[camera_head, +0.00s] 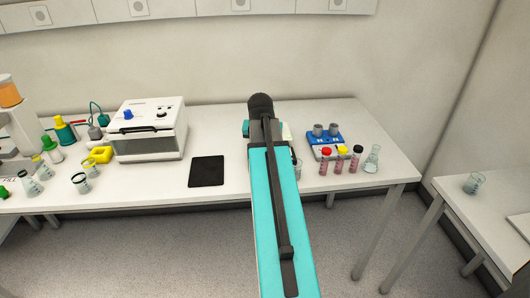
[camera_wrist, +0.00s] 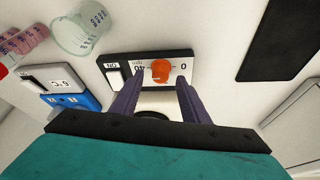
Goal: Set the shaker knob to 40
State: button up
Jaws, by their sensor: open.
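The shaker's orange knob (camera_wrist: 161,71) sits on a dark-edged control panel (camera_wrist: 182,57) in the wrist view. The panel reads upside down, with 40 printed left of the knob and 0 right of it. Which mark the knob points to is too small to tell. My gripper (camera_wrist: 158,82) is open, with one dark finger on each side in front of the knob. I cannot tell whether either finger touches it. In the head view my arm hides the knob and most of the shaker.
A blue device (camera_head: 325,138), red- and yellow-capped tubes (camera_head: 341,163) and a flask (camera_head: 372,158) stand right of my arm. A black pad (camera_head: 206,171) lies left of it, beyond which is a white box device (camera_head: 150,140). The wrist view shows a beaker (camera_wrist: 82,30) near the panel.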

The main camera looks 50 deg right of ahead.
jog(key=b+v, duration=0.1)
jog(key=v, duration=1)
jog(key=shift+r+b, duration=0.25)
jog(key=shift+b, duration=0.15)
jog(key=shift+s, duration=0.1)
dwell(0.4)
